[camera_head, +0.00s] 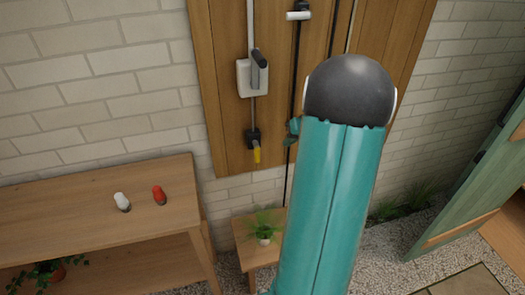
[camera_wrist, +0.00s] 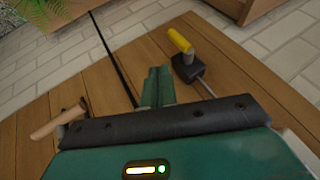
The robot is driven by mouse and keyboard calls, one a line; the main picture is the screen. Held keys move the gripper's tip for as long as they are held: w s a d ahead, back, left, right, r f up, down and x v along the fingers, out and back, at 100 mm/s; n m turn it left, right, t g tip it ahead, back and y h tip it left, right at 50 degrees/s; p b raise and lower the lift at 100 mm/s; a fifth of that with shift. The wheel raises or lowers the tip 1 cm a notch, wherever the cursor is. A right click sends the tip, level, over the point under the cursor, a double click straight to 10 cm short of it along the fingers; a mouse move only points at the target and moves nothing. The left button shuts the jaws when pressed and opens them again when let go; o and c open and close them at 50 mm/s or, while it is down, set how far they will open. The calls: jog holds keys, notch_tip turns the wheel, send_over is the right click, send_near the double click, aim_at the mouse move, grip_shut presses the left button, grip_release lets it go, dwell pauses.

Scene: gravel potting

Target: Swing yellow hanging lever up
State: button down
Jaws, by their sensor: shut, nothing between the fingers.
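The yellow lever (camera_head: 257,155) hangs down from a small black valve body (camera_head: 253,137) on a grey pipe at the wooden board's lower part. In the wrist view the yellow lever (camera_wrist: 180,40) and its black body (camera_wrist: 187,68) lie just right of my fingers, with a gap between. My gripper (camera_wrist: 157,85) is shut and empty, its teal fingers together in front of the board. In the head view only a small teal part of my gripper (camera_head: 293,130) shows, right of the lever; my arm hides the rest.
A white box with a grey lever (camera_head: 252,76) sits higher on the same pipe. A black hose hangs beside it. A wooden-handled part (camera_wrist: 58,121) shows left of my gripper. A potted plant (camera_head: 264,232) stands on a low stool below. Red (camera_head: 159,194) and white (camera_head: 122,201) objects stand on the left table.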

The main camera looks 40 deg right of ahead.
aim_at(256, 152)
jog(key=shift+s+d+f, duration=0.2)
jog(key=shift+d+f, duration=0.05)
jog(key=shift+d, duration=0.2)
jog(key=shift+s+d+f, duration=0.2)
jog(key=shift+d+f, duration=0.05)
jog(key=shift+d, duration=0.2)
jog(key=w+a+f, duration=0.4)
jog(key=w+f, duration=0.4)
jog(key=shift+w+a, duration=0.15)
jog(key=shift+w, duration=0.1)
